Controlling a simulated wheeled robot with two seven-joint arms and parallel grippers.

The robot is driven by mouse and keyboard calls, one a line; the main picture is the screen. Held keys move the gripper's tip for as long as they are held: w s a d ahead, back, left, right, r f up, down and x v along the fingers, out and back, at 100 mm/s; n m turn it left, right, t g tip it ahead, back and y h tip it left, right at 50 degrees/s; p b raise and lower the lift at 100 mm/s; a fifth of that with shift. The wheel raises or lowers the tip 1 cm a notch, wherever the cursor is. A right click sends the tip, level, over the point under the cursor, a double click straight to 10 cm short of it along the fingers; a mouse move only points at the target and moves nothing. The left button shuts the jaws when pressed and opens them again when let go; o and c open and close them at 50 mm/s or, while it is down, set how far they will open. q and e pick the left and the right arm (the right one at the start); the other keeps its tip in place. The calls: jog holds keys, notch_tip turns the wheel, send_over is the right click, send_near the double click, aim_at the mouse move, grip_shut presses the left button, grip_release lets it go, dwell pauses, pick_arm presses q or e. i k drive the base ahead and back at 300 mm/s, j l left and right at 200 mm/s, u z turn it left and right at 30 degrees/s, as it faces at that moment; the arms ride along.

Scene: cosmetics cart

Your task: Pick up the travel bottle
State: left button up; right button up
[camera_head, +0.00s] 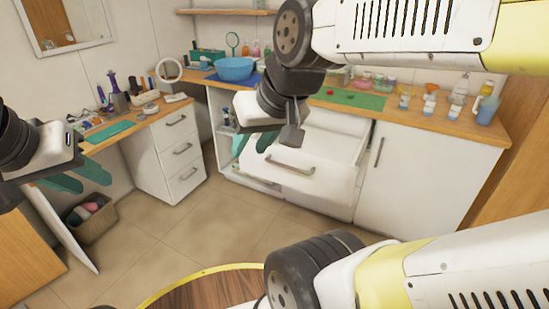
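Several small bottles stand on the right part of the wooden counter, and I cannot tell which is the travel bottle. Among them are a small white bottle with a blue label (404,101), another small bottle (428,106) and a taller white bottle (461,86). My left gripper (92,184), with teal fingers, is open and empty in front of the left desk. My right gripper (250,151), also with teal fingers, hangs before the open drawer, well left of these bottles. Its fingers look apart with nothing seen between them; its wrist partly hides them.
A white drawer (300,172) is pulled out below the counter (340,105). A basket (92,226) stands under the left desk. The tiled floor between is clear.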

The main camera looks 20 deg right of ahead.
aim_at(431, 102)
jog(key=z, duration=2)
